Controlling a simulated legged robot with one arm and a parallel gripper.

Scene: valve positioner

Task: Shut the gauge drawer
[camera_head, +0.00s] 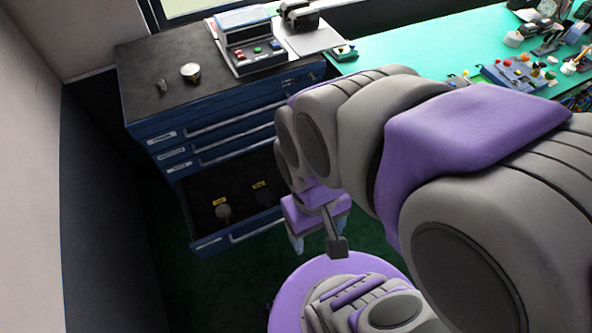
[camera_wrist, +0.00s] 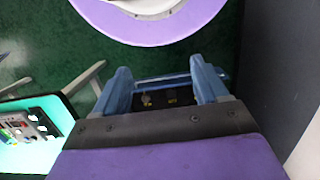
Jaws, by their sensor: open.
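The gauge drawer (camera_head: 240,238) is the lowest drawer of a blue cabinet in the head view and stands pulled out. Inside it are a small round gauge (camera_head: 223,211), a dark item and two yellow labels. My gripper (camera_head: 318,236) is open and empty, pointing down just right of the drawer front. In the wrist view the open drawer (camera_wrist: 180,98) shows between the two spread fingers of my gripper (camera_wrist: 162,76). Whether a finger touches the drawer cannot be told. My arm hides the right side of the cabinet.
The cabinet top (camera_head: 145,75) carries a round gauge (camera_head: 190,72), a small metal part and a control box (camera_head: 250,50). The upper drawers look shut. A green workbench (camera_head: 430,45) with tools stands to the right. Dark green floor (camera_head: 180,280) is clear before the drawer; a wall stands left.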

